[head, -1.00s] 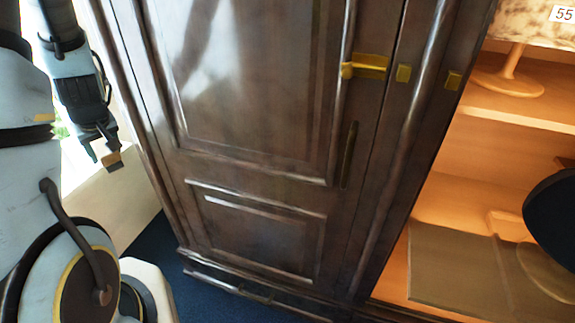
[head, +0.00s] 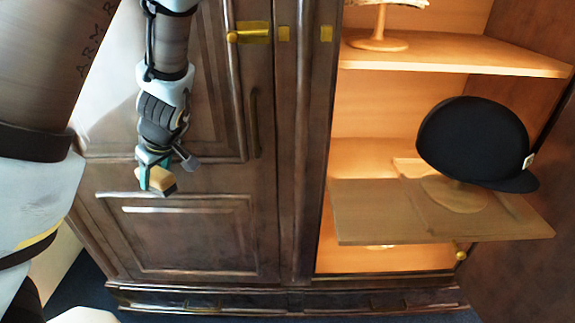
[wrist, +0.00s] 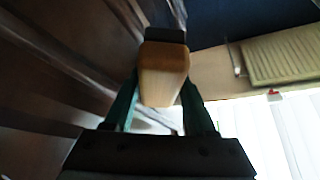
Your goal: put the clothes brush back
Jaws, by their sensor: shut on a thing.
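The clothes brush (head: 158,180) has a pale wooden back and dark bristles. My gripper (head: 155,172) is shut on it and holds it in the air in front of the wardrobe's closed left door. In the wrist view the brush (wrist: 163,75) sits between the two green fingers of my gripper (wrist: 160,100), its dark end pointing away. Part of its sides is hidden by the fingers.
The wardrobe's closed door (head: 190,235) has a brass latch (head: 248,33). The right side is open, with lit shelves (head: 455,60). A pulled-out board (head: 375,215) carries a black cap (head: 470,140) on a wooden stand and juts forward. A radiator (wrist: 285,55) shows in the wrist view.

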